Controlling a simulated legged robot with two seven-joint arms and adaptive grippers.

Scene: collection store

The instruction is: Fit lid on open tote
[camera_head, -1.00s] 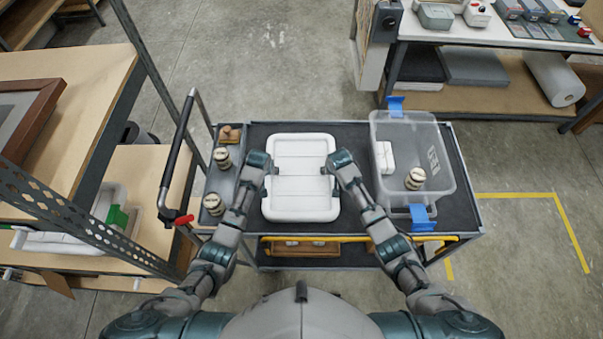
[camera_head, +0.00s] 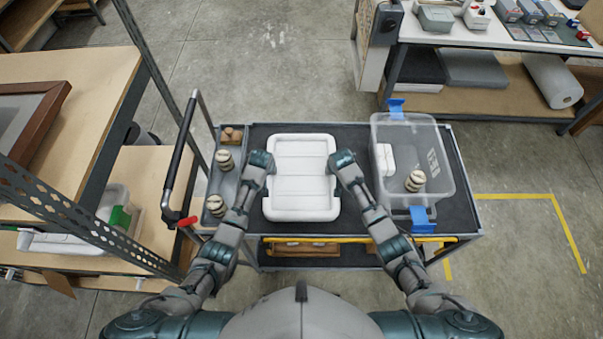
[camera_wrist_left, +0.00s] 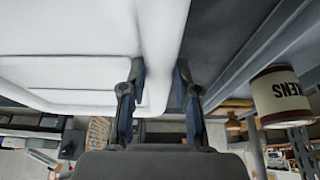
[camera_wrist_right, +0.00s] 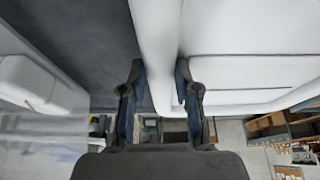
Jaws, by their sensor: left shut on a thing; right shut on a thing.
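A white rectangular lid (camera_head: 302,208) with a raised rim is over the middle of the cart top; I cannot tell if it touches the deck. My left gripper (camera_head: 269,164) is shut on its left rim, and the left wrist view shows the rim (camera_wrist_left: 160,45) between the fingers. My right gripper (camera_head: 336,163) is shut on the right rim, which also shows in the right wrist view (camera_wrist_right: 155,40). The open clear tote (camera_head: 431,190) stands to the right of the lid, with blue latches (camera_head: 396,107) (camera_head: 421,218) at its far and near ends.
The tote holds white packs (camera_head: 384,158) and a cream jar (camera_head: 415,180). A grey side tray (camera_head: 228,186) at the cart's left holds more jars (camera_head: 216,205) and brown items. The cart handle (camera_head: 180,150) and shelving stand at left. A bench (camera_head: 470,40) is at back right.

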